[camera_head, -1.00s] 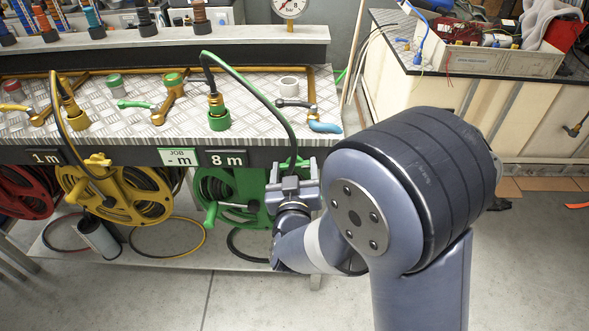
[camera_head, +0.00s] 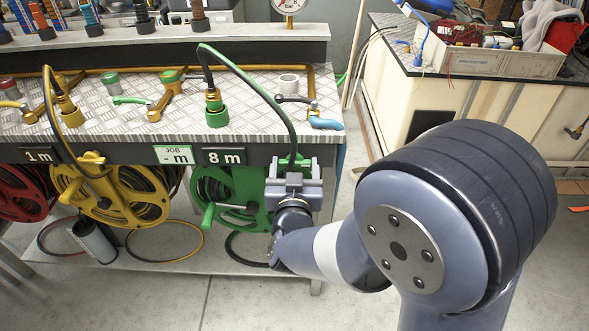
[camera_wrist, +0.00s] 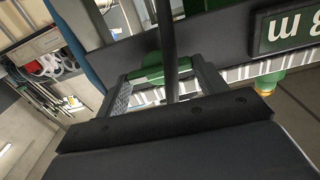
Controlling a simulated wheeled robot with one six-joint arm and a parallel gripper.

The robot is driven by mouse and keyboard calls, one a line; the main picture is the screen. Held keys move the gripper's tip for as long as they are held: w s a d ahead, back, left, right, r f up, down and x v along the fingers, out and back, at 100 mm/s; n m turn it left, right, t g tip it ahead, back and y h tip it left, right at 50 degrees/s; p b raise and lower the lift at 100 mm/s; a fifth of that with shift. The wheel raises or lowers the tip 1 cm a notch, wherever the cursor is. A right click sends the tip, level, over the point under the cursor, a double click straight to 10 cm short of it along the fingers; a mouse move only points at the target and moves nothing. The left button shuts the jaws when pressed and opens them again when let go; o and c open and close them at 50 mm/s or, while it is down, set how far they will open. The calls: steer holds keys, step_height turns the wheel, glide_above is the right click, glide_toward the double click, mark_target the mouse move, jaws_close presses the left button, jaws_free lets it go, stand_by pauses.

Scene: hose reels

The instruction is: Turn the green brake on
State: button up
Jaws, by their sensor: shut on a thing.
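The green hose reel (camera_head: 238,190) hangs under the bench front, beside the 8 m plate (camera_head: 225,156). A green piece, apparently its brake (camera_head: 287,162), shows at the top right of the reel, mostly hidden by my gripper (camera_head: 293,168). In the wrist view the green brake (camera_wrist: 150,74) lies between the two fingers of my gripper (camera_wrist: 162,82), which is shut on it. A dark hose (camera_wrist: 167,45) runs down past the brake there. The brake's exact setting cannot be told.
A yellow reel (camera_head: 110,205) and a red reel (camera_head: 22,195) hang to the left. The green hose (camera_head: 255,85) arches over the bench edge from a green-collared fitting (camera_head: 216,110). A wooden-sided bench (camera_head: 480,110) stands at the right. The floor in front is clear.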

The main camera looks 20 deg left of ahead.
steer(key=o, duration=1)
steer(key=shift+c, duration=0.2)
steer(key=v, duration=1.1)
steer(key=shift+w+a, duration=0.1)
steer(key=shift+w, duration=0.05)
steer(key=x, duration=1.1)
steer(key=shift+n+p, duration=0.4)
steer(key=shift+p, duration=0.25)
